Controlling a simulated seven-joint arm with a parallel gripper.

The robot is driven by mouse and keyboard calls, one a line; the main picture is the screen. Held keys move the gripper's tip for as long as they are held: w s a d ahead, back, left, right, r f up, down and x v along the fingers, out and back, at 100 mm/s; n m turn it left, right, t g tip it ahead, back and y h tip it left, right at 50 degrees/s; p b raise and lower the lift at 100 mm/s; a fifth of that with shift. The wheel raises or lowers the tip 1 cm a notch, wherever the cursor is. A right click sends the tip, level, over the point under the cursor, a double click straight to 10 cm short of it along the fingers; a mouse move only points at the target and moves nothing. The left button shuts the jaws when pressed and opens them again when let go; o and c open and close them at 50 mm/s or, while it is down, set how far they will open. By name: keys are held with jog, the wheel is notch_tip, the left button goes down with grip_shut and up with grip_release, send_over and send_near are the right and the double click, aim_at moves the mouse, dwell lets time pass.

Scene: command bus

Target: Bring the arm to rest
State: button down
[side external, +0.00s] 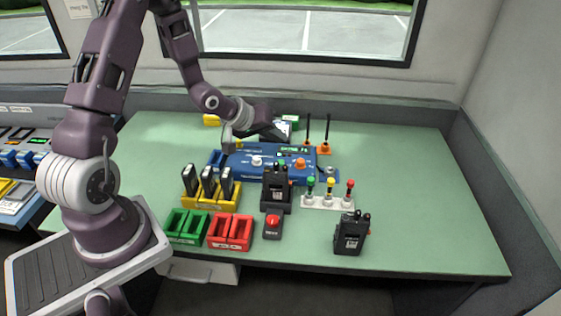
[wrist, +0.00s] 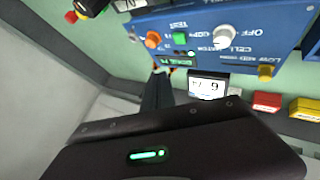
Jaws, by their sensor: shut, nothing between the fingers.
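My gripper (side external: 266,117) is over the back of the table, just behind the blue control panel (side external: 245,168). The arm reaches in from the left, with its wrist bent low. In the side view the fingertips are hard to make out. In the wrist view the fingers (wrist: 157,76) are together and hold nothing. They point toward the panel's edge near the small green display (wrist: 178,62). I cannot tell whether they touch it. The panel has an orange knob (wrist: 153,40) and a white knob (wrist: 224,37).
Black handheld units stand in a yellow rack (side external: 211,201), a black charger (side external: 277,203) and on the table (side external: 350,234). The table's right side is clear.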

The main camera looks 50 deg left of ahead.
jog(key=s+d+r+m+g+y, duration=0.1)
jog(key=s+d+r+m, duration=0.1)
jog(key=s+r, duration=0.35)
jog(key=s+d+r+m+g+y, duration=0.1)
jog(key=s+d+r+m, duration=0.1)
jog(key=r, duration=0.6)
jog(key=s+d+r+m, duration=0.1)
jog(key=s+d+r, duration=0.1)
jog(key=s, duration=0.5)
jog(key=s+d+r+m+g+h, duration=0.1)
jog(key=s+d+r+m, duration=0.1)
jog(key=s+d, duration=0.2)
jog(key=s+d+r+m, duration=0.1)
jog(key=s+d+r, duration=0.2)
jog(key=s, duration=0.6)
jog(key=shift+s+g+h, duration=0.3)
jog(key=shift+s, duration=0.05)
jog(key=shift+r, duration=0.1)
